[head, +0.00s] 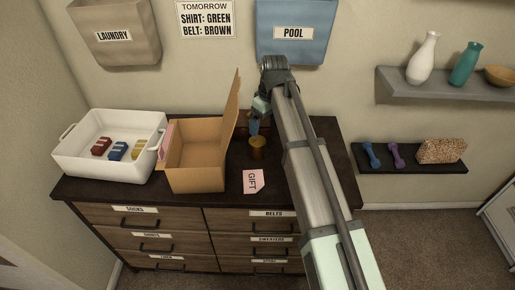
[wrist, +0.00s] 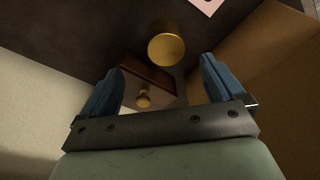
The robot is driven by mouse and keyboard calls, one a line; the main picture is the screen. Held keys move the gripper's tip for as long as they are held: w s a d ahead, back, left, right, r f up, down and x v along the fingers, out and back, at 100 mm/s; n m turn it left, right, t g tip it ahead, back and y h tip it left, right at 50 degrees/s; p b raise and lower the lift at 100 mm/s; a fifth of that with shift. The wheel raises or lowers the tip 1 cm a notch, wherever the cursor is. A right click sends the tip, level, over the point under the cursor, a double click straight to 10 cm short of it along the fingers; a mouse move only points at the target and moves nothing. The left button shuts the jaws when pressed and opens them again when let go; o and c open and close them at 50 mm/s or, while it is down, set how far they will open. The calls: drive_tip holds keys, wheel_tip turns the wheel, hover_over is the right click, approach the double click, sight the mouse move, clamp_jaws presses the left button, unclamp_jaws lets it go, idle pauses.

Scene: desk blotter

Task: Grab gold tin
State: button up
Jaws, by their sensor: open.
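A round gold tin (head: 257,149) stands on the dark dresser top, to the right of the open cardboard box. In the wrist view the gold tin (wrist: 166,51) shows its round top just beyond the fingertips, roughly between them. My gripper (head: 254,127) is above and slightly behind the tin in the head view.
A cardboard box (head: 197,165) with a raised flap stands close left of my gripper. A brown block with a small gold knob-like piece (wrist: 143,98) sits near the wall. A pink GIFT card (head: 253,182) lies in front. A white bin (head: 75,165) stands far left.

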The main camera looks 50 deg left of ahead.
sight(259, 141)
drive_tip(key=shift+s+a+f, duration=0.1)
drive_tip(key=shift+s, duration=0.25)
drive_tip(key=f, duration=0.2)
drive_tip(key=a+f, duration=0.1)
drive_tip(key=f, duration=0.5)
drive_tip(key=shift+a, duration=0.15)
drive_tip(key=shift+s+a+f, duration=0.1)
drive_tip(key=shift+a+f, duration=0.1)
drive_tip(key=shift+f, duration=0.65)
drive_tip(key=shift+w+a+f, duration=0.1)
drive_tip(key=shift+a+f, duration=0.15)
drive_tip(key=shift+f, duration=0.65)
drive_tip(key=shift+s+a+f, duration=0.1)
drive_tip(key=shift+a+f, duration=0.1)
drive_tip(key=shift+f, duration=0.65)
drive_tip(key=c, duration=1.1)
drive_tip(key=shift+r, duration=0.15)
